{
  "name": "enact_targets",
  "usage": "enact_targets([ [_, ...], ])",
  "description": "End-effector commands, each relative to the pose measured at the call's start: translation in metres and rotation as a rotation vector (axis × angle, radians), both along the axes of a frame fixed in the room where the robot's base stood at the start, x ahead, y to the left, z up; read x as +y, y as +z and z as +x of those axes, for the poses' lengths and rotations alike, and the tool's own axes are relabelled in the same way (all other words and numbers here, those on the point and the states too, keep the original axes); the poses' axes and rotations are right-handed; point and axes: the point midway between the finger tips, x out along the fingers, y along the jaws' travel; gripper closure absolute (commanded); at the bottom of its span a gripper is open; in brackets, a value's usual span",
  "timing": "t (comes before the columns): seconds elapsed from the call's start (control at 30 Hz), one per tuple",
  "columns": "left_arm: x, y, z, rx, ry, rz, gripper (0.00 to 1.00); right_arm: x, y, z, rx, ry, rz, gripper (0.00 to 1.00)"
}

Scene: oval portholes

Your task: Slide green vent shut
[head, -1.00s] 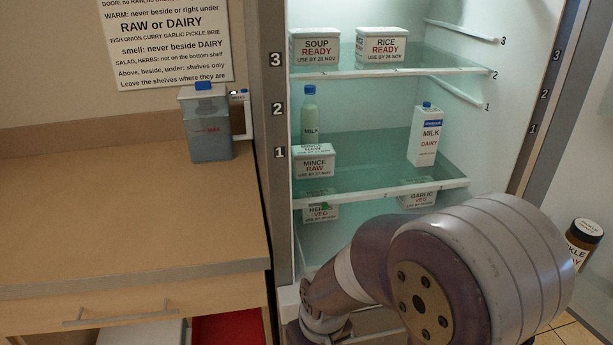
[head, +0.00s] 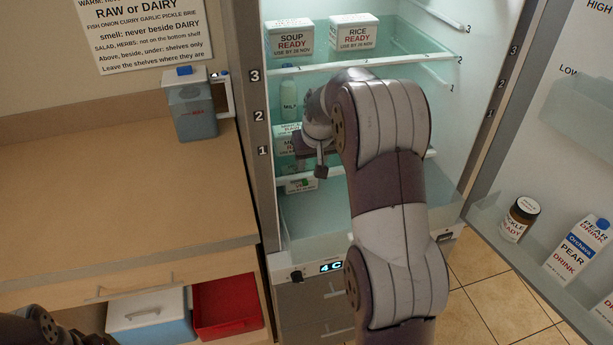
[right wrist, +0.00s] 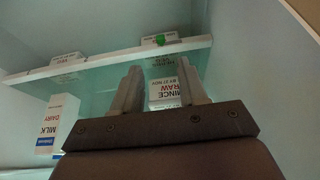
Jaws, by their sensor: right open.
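A small green piece (head: 304,183), which I take for the green vent, shows at the front rail of the lower glass shelf, by the HERBS box (head: 292,186). In the right wrist view the green piece (right wrist: 160,40) is against the white rail, beyond the fingertips and apart from them. Its slide position is too small to tell. My right gripper (head: 309,150) is inside the fridge, in front of the MINCE RAW box (head: 285,148). In the right wrist view its fingers (right wrist: 160,85) are apart and empty, with the mince box (right wrist: 163,95) visible between them.
The MILK DAIRY carton (right wrist: 58,125) stands on the same shelf, hidden by my arm in the head view. A milk bottle (head: 289,95) stands behind the mince box. SOUP (head: 290,40) and RICE (head: 354,35) boxes are above. The open door (head: 560,140) is at right.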

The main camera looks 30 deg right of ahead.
Motion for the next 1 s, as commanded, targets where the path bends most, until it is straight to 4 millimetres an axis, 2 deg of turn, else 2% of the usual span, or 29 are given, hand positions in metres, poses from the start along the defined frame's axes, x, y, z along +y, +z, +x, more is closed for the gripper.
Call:
enact_targets([
  [0.1,0.0,0.004,0.0,0.0,0.0,0.0,0.57,-0.002,-0.03,0.011,0.007,0.0,0.003,0.57],
  [0.3,0.0,0.009,0.0,0.0,0.0,0.0,0.57,-0.006,-0.074,0.029,0.003,-0.001,0.002,0.57],
  [0.5,0.0,0.011,0.0,0.0,0.0,0.0,0.57,-0.008,-0.092,0.037,0.001,0.0,0.001,0.57],
  [0.8,0.0,0.01,0.0,0.0,0.0,0.0,0.57,-0.008,-0.094,0.037,0.001,0.0,0.001,0.57],
  [0.87,0.0,0.01,0.0,0.0,0.0,0.0,0.57,-0.008,-0.094,0.037,0.001,0.0,0.001,0.74],
  [0.93,0.0,0.01,0.0,0.0,0.0,0.0,0.57,-0.008,-0.094,0.037,0.001,0.0,0.001,0.96],
  [1.0,0.0,0.01,0.0,0.0,0.0,0.0,0.57,-0.008,-0.094,0.037,0.001,0.0,0.001,1.0],
])
